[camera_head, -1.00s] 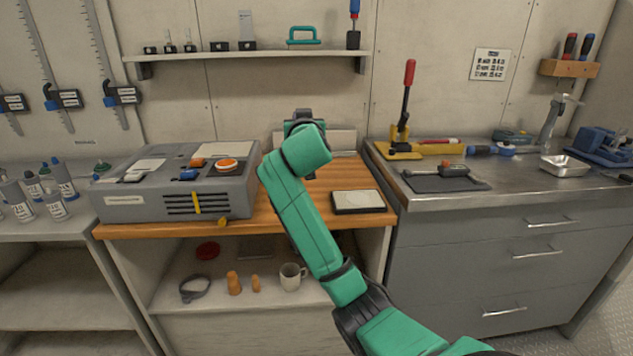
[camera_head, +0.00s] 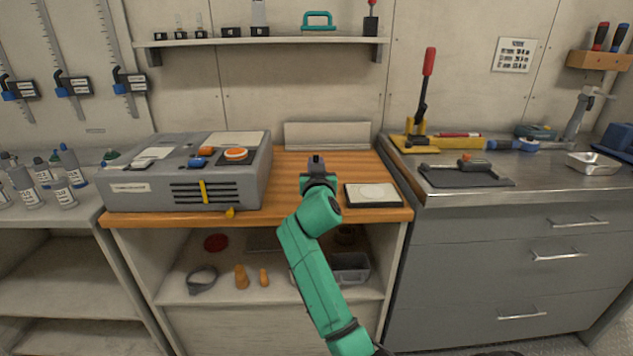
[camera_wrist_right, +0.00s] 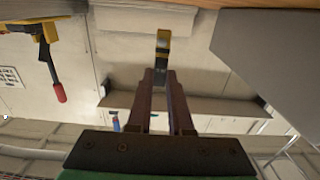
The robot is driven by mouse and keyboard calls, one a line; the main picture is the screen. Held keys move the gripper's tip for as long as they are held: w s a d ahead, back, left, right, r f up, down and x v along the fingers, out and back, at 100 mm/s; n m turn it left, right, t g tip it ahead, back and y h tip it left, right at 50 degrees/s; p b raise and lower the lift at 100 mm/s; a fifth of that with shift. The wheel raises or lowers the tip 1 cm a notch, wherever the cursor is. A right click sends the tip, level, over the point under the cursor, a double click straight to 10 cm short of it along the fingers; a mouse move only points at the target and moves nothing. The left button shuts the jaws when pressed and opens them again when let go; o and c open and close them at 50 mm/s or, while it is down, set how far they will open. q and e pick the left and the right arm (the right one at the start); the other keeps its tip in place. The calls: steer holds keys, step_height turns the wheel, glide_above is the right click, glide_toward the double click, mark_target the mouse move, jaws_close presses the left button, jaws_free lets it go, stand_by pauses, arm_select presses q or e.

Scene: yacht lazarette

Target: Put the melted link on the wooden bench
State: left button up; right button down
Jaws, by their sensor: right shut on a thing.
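The wooden bench (camera_head: 290,191) is an orange-brown wooden top in the middle of the head view. My right gripper (camera_head: 317,160) is over the bench, between the grey machine and the small framed plate. In the right wrist view its two dark fingers (camera_wrist_right: 162,76) are shut on a small yellow and dark piece (camera_wrist_right: 163,43), which I take to be the melted link. The fingers partly hide it, and in the head view it is too small to make out. It looks held clear of the bench. My left gripper is out of view.
The grey machine (camera_head: 190,183) fills the bench's left side. A framed plate (camera_head: 372,195) lies at its front right, and a pale panel (camera_head: 327,136) stands at the back. A steel counter with a red-handled tool (camera_head: 424,95) adjoins on the right. Bare wood shows around the gripper.

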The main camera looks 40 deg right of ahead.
step_height(320, 180, down, 4)
steer(key=shift+r+b, duration=0.15)
steer(key=shift+b, duration=0.2)
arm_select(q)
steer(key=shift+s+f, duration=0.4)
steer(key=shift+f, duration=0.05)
arm_select(e)
steer(key=shift+f, duration=0.2)
steer(key=c, duration=0.8)
jaws_free()
steer(key=shift+c, duration=0.2)
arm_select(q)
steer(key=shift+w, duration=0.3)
arm_select(e)
steer(key=shift+r, duration=0.1)
